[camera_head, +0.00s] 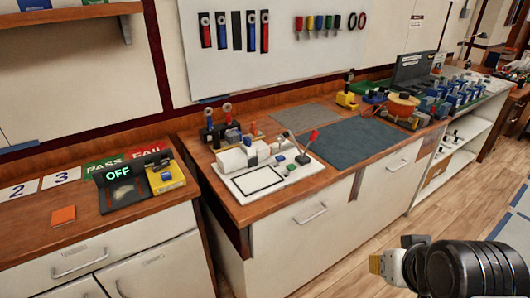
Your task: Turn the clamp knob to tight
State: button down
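A white fixture board (264,192) lies on the middle wooden bench. It carries a white block (232,158), small blue parts (280,159), a green button (291,167) and a lever with a red tip (313,136). I cannot tell which of these small parts is the clamp knob, or how it is turned. My gripper (377,264) is at the lower right, in front of the bench cabinet and well apart from the fixture. Only a small yellowish end shows beside the dark arm, so I cannot tell whether it is open or shut.
A black unit showing OFF (118,174) with a yellow block (165,179) stands on the left bench. A dark grey mat (358,145) lies bare right of the fixture. Red and black tools (207,131) stand behind it. Wooden floor is free in front.

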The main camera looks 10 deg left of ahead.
aim_at(280, 138)
jog(key=i+j+u, duration=0.1)
jog(key=i+j, duration=0.85)
